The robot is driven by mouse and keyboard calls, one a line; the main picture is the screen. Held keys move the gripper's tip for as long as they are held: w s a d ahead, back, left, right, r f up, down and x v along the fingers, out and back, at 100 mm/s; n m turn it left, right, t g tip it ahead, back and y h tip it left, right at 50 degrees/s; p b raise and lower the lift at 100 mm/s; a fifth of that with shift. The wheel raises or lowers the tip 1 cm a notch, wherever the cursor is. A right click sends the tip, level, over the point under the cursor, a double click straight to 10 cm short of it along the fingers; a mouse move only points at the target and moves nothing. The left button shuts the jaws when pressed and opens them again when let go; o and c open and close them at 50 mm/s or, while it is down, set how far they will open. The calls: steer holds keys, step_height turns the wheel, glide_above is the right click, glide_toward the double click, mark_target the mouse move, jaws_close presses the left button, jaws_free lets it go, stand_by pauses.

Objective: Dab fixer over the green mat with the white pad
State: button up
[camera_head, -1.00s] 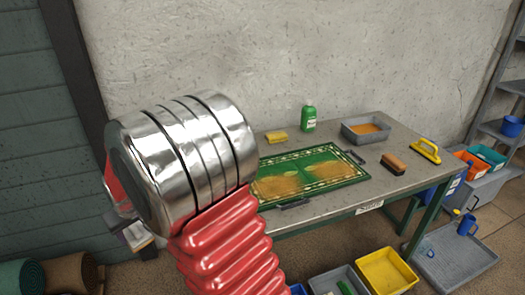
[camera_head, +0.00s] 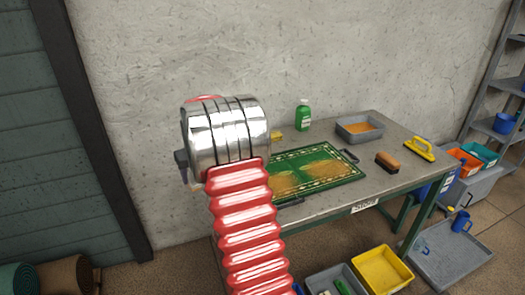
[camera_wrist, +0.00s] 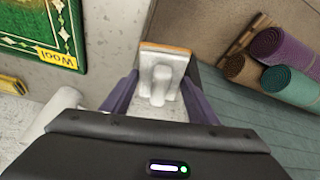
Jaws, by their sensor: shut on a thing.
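The green mat (camera_head: 330,156) lies on the grey table, with a pale patterned border and two tan-brown patches on it. Its corner, with a yellow Wool label, also shows at the upper left of the wrist view (camera_wrist: 42,30). In the wrist view my gripper (camera_wrist: 160,92) is shut on the white pad (camera_wrist: 162,62), a white-handled block with an orange-brown edge. The pad is off to the side of the mat, apart from it. A grey tray (camera_head: 343,133) of orange-brown stuff stands at the table's back.
On the table are a green bottle (camera_head: 303,117), a brown brush (camera_head: 387,162), a yellow-handled tool (camera_head: 419,149) and a yellow block (camera_head: 276,136), partly hidden. Bins, including a yellow one (camera_head: 382,270), stand on the floor. Rolled mats (camera_wrist: 292,85) lie below the pad's side.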

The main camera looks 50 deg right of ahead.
steer(key=shift+m, duration=0.7)
steer(key=s+d, duration=0.1)
steer(key=d, duration=0.4)
steer(key=s+d, duration=0.2)
steer(key=d, duration=0.3)
steer(key=s+d+r, duration=0.1)
steer(key=d, duration=0.3)
steer(key=shift+s+d, duration=0.3)
steer(key=shift+d, duration=0.1)
steer(key=shift+m+h, duration=0.4)
steer(key=shift+m, duration=0.1)
steer(key=s+d, duration=0.2)
steer(key=d, duration=0.1)
steer(key=s+d, duration=0.2)
steer(key=d, duration=0.2)
steer(key=s+d, duration=0.2)
steer(key=d, duration=0.1)
steer(key=shift+d+r, duration=0.25)
steer(key=shift+d, duration=0.05)
steer(key=shift+f, duration=0.1)
steer(key=shift+f, duration=2.35)
steer(key=shift+f, duration=0.6)
steer(key=shift+r, duration=2.3)
steer(key=shift+a, duration=0.1)
